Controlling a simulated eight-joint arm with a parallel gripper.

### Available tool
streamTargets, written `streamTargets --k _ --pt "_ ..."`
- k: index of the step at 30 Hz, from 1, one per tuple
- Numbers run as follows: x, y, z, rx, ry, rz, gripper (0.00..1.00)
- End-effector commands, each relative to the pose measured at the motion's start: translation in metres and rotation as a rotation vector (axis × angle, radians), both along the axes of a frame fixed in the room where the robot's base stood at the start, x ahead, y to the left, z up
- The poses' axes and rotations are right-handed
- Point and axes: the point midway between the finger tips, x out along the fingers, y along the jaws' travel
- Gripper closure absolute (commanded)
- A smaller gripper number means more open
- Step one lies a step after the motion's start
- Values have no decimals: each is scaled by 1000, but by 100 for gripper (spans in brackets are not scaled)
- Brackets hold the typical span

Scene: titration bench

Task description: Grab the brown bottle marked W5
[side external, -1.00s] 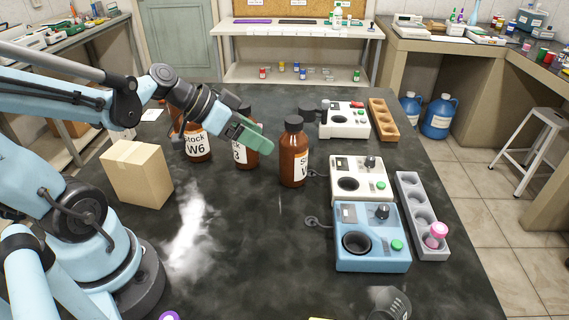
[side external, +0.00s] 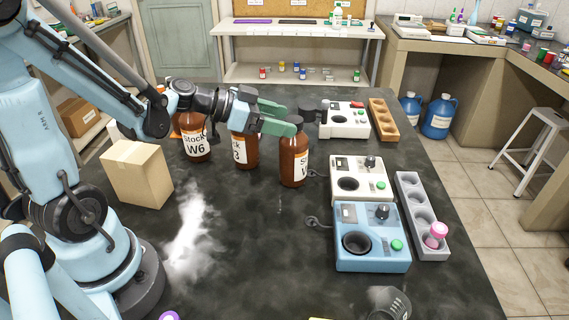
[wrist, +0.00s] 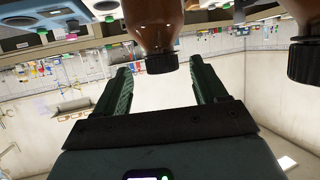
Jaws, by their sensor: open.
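Three brown bottles with black caps and white labels stand in a row on the dark bench. The left bottle (side external: 197,145) reads "Stock W6", the middle bottle (side external: 243,151) shows a "3", and the right bottle (side external: 294,163) shows a "W" with its number out of sight. My gripper (side external: 291,116) is open and level at the right bottle's cap, with the near finger partly covering it. The upside-down wrist view shows a brown bottle (wrist: 160,28) with its cap between the fingertips of my gripper (wrist: 160,66); I see no grip on it.
Another brown bottle (wrist: 303,45) is at the wrist view's right edge. A cardboard box (side external: 138,175) stands left. White (side external: 360,178) and blue (side external: 371,237) devices and a grey rack (side external: 421,215) stand right. The front middle bench is mostly clear, with a white smear.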

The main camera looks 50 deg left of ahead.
Motion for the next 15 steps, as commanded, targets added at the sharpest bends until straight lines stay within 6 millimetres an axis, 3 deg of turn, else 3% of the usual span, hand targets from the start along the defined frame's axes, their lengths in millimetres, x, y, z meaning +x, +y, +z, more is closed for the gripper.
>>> streamTargets --k 7,15 --pt "9 -4 -4 1 1 -1 29" --pt "35 -16 -16 0 1 -3 29"
